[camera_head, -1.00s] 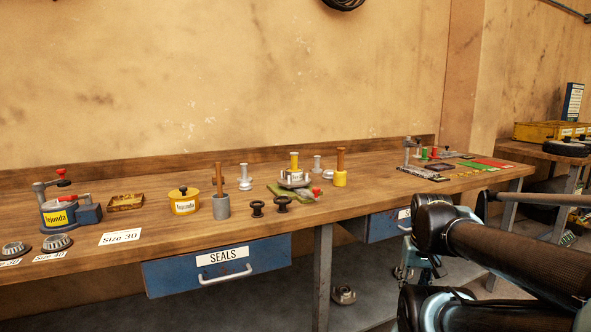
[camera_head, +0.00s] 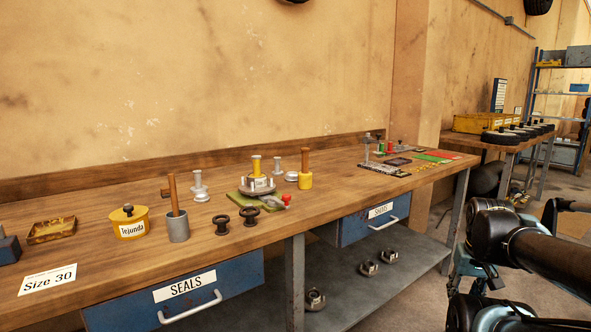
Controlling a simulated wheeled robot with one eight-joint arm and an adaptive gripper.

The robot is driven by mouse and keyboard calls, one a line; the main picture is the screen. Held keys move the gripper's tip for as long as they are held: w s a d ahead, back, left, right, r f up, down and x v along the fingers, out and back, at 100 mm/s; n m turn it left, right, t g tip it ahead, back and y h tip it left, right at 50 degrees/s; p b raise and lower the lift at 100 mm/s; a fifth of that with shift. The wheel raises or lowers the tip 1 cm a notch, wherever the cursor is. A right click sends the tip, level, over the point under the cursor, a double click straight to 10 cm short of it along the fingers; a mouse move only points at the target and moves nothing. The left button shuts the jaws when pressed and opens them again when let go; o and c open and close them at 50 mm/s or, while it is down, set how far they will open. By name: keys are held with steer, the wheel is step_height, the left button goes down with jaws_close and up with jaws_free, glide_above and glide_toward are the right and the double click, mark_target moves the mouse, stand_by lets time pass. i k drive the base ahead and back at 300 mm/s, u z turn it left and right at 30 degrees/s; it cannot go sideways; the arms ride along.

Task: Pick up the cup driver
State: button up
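Several tools that could be the cup driver stand on the wooden bench; no label tells which one it is. A grey cylinder (camera_head: 178,228) has a wooden rod standing up from it. A yellow cylinder (camera_head: 305,180) with a wooden handle stands upright farther right. A silver knobbed tool (camera_head: 200,186) stands behind the grey cylinder, and a smaller silver one (camera_head: 278,166) stands farther back. My gripper (camera_head: 468,268) is partly visible at the lower right, below and in front of the bench, apart from all the tools. Its fingers are too dark and overlapped by my arm to read.
Metal parts lie on the lower shelf (camera_head: 350,300). Another bench stands at the right.

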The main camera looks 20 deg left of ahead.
mark_target(256, 159)
steer(key=z, duration=0.6)
steer(key=k, duration=2.3)
steer(key=u, duration=1.2)
steer(key=i, duration=1.2)
